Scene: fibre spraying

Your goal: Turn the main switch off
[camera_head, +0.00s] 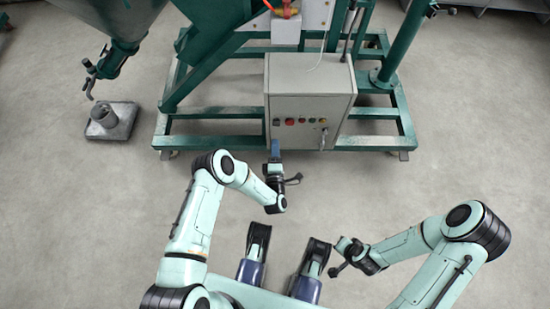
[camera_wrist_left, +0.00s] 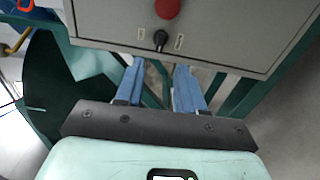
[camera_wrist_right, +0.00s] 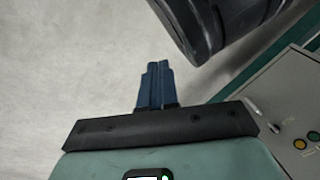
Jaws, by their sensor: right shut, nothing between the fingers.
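The grey control box (camera_head: 310,104) has a row of controls on its front. A black rotary switch (camera_head: 276,122) sits at the row's left end, beside a red button (camera_head: 289,121). In the left wrist view the black switch (camera_wrist_left: 160,40) shows between two small labels, its knob slightly tilted. My left gripper (camera_head: 276,144) is in front of the box near the switch. Its blue fingers (camera_wrist_left: 155,72) are open with nothing between them, apart from the switch in that view. My right gripper (camera_wrist_right: 156,68) is shut and empty, low at the right, away from the box.
A green frame (camera_head: 210,114) surrounds the box and its base bars run along the floor. A silver handle (camera_head: 323,136) hangs at the box's lower right. The floor (camera_head: 400,200) in front of the frame is clear.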

